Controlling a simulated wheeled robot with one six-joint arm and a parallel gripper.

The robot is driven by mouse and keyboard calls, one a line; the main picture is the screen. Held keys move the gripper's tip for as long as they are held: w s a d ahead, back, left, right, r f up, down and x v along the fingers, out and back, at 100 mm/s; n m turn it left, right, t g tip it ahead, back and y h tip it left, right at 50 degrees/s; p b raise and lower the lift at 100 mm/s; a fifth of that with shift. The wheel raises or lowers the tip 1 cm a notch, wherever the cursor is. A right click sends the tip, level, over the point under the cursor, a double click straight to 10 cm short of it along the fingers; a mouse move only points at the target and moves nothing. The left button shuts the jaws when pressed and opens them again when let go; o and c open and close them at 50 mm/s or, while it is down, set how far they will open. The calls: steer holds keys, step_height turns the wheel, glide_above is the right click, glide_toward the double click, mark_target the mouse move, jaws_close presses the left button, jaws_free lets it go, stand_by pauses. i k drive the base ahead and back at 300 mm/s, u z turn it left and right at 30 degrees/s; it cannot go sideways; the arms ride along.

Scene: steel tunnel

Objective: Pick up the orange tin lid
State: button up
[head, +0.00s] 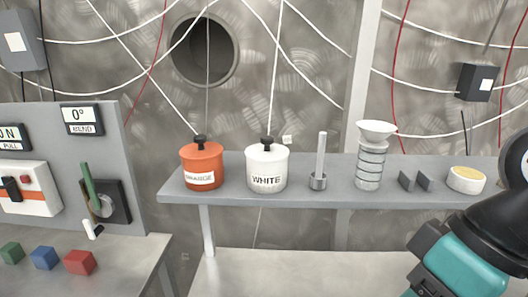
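The orange tin (201,168) stands upright on the left end of a grey shelf. Its lid (200,148) is orange with a black knob on top and sits on the tin. A label on the tin's front reads as orange. My arm shows at the lower right, teal and black. My gripper is not visible in the head view, and nothing is seen touching the lid.
On the shelf (310,200), right of the orange tin, stand a white tin (266,167), a metal cup with a rod (319,175), a funnel on a ribbed column (370,160), dark plates and a round dish (466,179). A control panel (100,150) rises at left. Wires hang behind.

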mark_target(201, 150)
steer(key=u, duration=0.35)
steer(key=k, duration=0.5)
steer(key=u, duration=1.45)
steer(key=i, duration=1.05)
steer(key=z, duration=0.55)
